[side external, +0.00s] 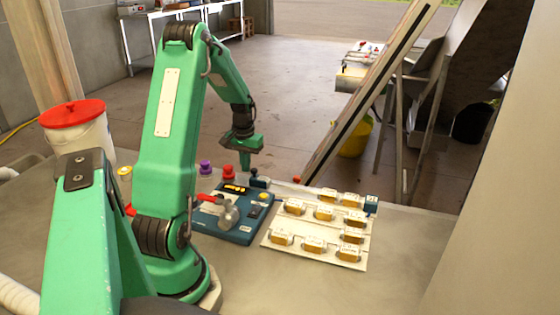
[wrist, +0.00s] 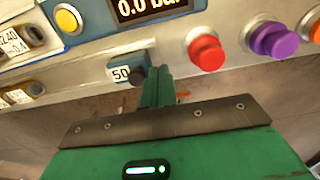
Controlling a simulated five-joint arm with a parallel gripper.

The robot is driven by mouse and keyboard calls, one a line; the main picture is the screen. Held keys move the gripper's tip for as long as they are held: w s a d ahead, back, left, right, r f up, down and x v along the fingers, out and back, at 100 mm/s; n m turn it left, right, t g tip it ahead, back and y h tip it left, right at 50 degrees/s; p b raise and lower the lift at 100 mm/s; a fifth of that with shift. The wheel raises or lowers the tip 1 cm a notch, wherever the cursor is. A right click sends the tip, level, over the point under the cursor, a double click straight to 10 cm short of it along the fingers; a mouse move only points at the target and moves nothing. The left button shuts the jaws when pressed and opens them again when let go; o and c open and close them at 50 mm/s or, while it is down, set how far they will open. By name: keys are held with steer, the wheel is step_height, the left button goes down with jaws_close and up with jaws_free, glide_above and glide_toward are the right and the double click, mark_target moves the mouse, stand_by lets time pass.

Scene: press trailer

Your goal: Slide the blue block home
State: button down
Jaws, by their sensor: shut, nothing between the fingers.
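A small blue block (side external: 371,204) with a pale marking stands at the right back corner of a cream tray in the side external view. My gripper (side external: 245,165) points down, well to the left of that block, above the back edge of a blue control panel (side external: 243,226). Its fingers (wrist: 157,85) are together and empty in the wrist view. A dark knob (wrist: 137,76) beside a white "50" label is just left of the fingertips there; I cannot tell whether they touch. The blue block is not recognisable in the wrist view.
The cream tray (side external: 275,250) holds several yellow-brown labelled blocks. A red-handled lever (side external: 215,203) rises from the panel. Red (side external: 228,172) and purple (side external: 205,167) buttons stand behind it. A white bucket with a red lid (side external: 78,128) is left. The bench right of the tray is clear.

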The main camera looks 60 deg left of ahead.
steer(key=shift+f, duration=0.5)
steer(key=shift+w, duration=0.1)
steer(key=shift+w+d, duration=5.95)
steer(key=shift+d, duration=0.05)
steer(key=shift+s+a, duration=0.3)
steer(key=shift+s, duration=0.05)
step_height(320, 180, up, 9)
